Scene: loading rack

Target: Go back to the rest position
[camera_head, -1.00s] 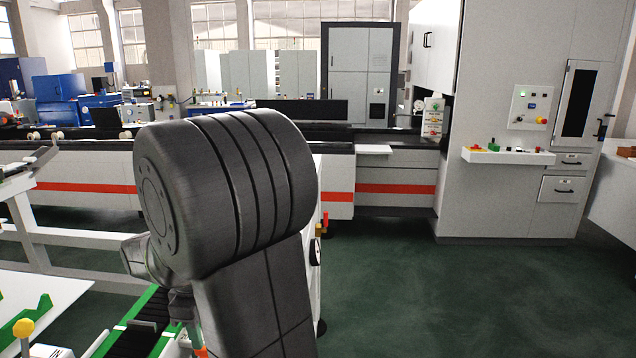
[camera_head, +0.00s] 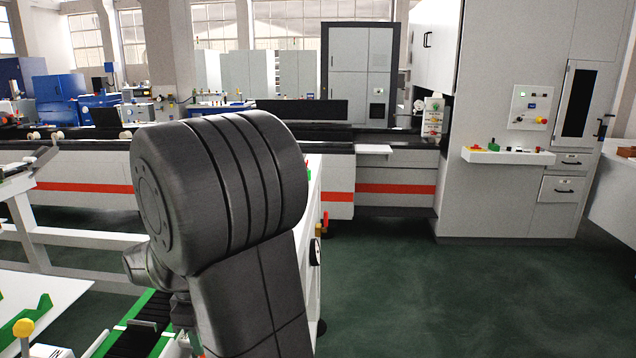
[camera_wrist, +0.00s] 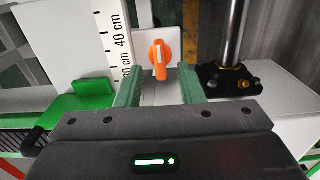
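My gripper (camera_wrist: 161,84) shows in the wrist view with its two green fingers spread apart and nothing between them. An orange knob (camera_wrist: 160,56) on a white plate lies beyond the fingertips, in line with the gap. I see no contact between the knob and the fingers. In the head view, the big dark joint and link of my arm fill the centre left and hide my gripper. No marker of a rest position shows.
A green bracket (camera_wrist: 82,97) and a scale marked in cm (camera_wrist: 114,40) are left of the fingers. A metal post on a black base (camera_wrist: 230,80) stands to the right. Green floor (camera_head: 430,290) is clear at right. A long machine (camera_head: 395,190) with a red stripe stands behind.

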